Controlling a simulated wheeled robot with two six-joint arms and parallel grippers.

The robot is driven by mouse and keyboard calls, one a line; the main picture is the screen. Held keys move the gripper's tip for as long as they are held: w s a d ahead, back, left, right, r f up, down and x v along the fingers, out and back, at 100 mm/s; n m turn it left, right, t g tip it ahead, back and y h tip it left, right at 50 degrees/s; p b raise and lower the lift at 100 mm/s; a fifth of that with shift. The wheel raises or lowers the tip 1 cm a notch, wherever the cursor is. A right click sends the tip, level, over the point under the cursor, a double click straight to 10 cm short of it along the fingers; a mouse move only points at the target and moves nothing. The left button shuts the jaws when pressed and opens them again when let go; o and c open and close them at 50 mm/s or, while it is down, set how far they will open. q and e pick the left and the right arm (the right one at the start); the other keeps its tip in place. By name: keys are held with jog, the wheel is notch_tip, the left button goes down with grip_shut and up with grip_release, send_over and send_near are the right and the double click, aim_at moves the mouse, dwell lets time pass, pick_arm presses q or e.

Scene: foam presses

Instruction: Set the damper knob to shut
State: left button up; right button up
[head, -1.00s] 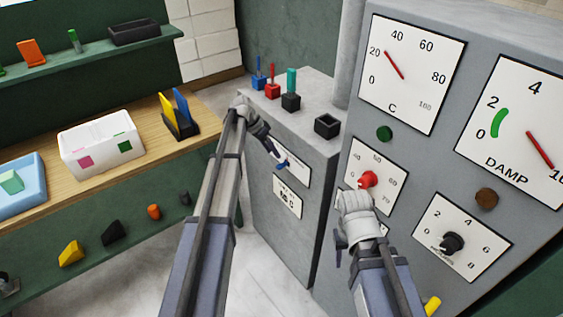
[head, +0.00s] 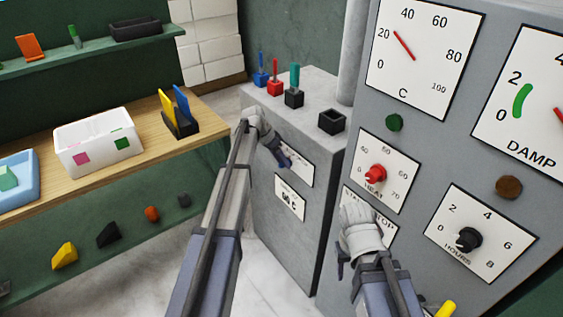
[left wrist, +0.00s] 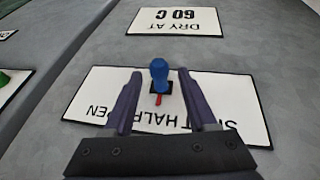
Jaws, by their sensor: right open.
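The damper knob (left wrist: 159,72) is blue, with a red pointer (left wrist: 158,99) toward the bottom of the left wrist view. It stands on a white plate (left wrist: 92,85) whose upside-down lettering is partly hidden. My left gripper (left wrist: 164,82) is open, its two dark fingers apart on either side of the knob; contact does not show. In the head view my left gripper (head: 284,158) is at the upper plate on the grey cabinet's front, and the knob there is hard to make out. My right gripper (head: 345,252) is open and empty, below the red HEAT knob (head: 375,174).
The large grey panel (head: 440,150) on the right carries gauges, a black HOURS knob (head: 468,240) and green and brown buttons. Colored sticks in blocks stand on the grey cabinet's top (head: 315,85). A wooden bench with a white bin (head: 98,140) is at left.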

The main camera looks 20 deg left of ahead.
pick_arm(q)
grip_shut()
dwell(1.2)
